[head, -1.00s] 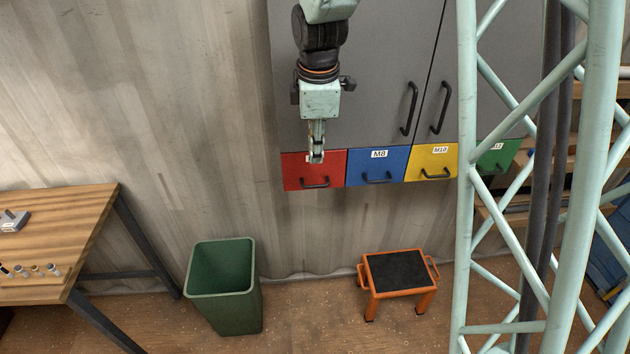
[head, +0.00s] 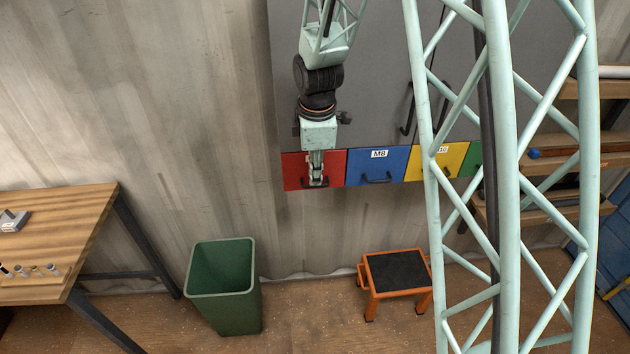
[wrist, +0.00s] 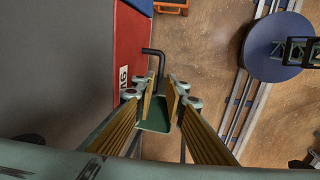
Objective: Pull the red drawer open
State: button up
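The red drawer (head: 298,168) is at the left end of the drawer row under the grey cabinet. Its front looks flush with the blue drawer's front. My gripper (head: 317,180) is in front of it, pointing down, over the middle of the dark handle and hiding part of it. In the wrist view the red drawer (wrist: 130,48) is left of the fingers. Its bent black handle (wrist: 153,51) reaches in between the two fingers of my gripper (wrist: 162,85). The fingers are apart, with a gap beside the handle bar. Contact with the handle is not clear.
The blue drawer (head: 377,163) and yellow drawer (head: 425,165) are to the right. A green bin (head: 225,290) and an orange step stool (head: 370,290) stand on the floor below. A wooden workbench (head: 60,225) is at the left. Space in front of the red drawer looks clear.

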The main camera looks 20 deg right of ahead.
aim_at(315, 187)
jog(key=shift+w+d+f, duration=0.1)
jog(key=shift+w+f, duration=0.05)
jog(key=shift+f, duration=0.65)
jog(key=shift+w+f, duration=0.15)
jog(key=shift+f, duration=0.6)
jog(key=shift+c, duration=0.2)
grip_shut()
jog(key=shift+s, duration=0.25)
